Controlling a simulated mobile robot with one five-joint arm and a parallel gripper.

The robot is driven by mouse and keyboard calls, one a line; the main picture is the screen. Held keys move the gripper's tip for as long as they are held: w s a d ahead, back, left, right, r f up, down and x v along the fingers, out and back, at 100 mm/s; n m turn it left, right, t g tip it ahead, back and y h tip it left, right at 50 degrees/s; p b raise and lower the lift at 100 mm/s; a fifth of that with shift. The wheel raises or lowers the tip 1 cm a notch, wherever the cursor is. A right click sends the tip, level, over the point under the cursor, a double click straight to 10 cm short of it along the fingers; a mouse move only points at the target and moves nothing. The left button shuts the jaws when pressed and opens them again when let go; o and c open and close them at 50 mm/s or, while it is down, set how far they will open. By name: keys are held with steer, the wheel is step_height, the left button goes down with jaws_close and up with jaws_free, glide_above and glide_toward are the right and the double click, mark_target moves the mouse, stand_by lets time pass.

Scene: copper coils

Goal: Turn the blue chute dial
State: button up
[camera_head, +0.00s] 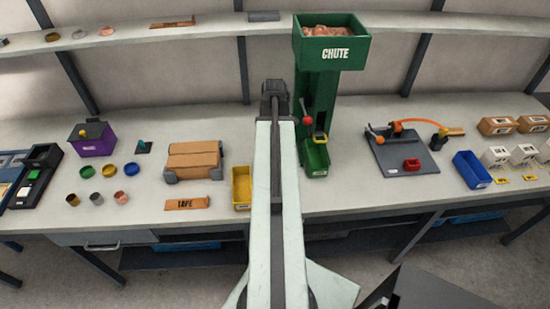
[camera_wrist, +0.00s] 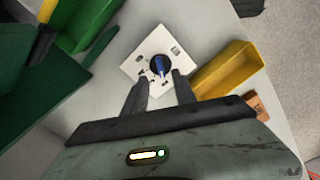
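The dial (camera_wrist: 160,66) is a round dark knob with a blue pointer bar, set on a white plate (camera_wrist: 146,42) with small dark marks. It shows in the wrist view just beyond my gripper (camera_wrist: 160,79). My gripper's two dark fingers are apart, with nothing held between them. The fingertips point at the knob's near edge; I cannot tell whether they touch it. In the head view my arm covers the dial, and the fingertips cannot be made out. The green chute (camera_head: 318,85) stands behind and right of my arm, with copper pieces in its top hopper.
A yellow bin (camera_head: 242,188) stands left of my arm; it also shows right of the dial in the wrist view (camera_wrist: 225,70). A small green bin (camera_head: 314,158) sits under the chute. Cardboard (camera_head: 193,160) lies left; a blue bin (camera_head: 471,170) stands right.

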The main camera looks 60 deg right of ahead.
step_height(320, 180, down, 7)
steer(key=b, duration=0.6)
steer(key=shift+f+b, duration=0.2)
steer(key=shift+b, duration=0.2)
steer(key=shift+r, duration=0.15)
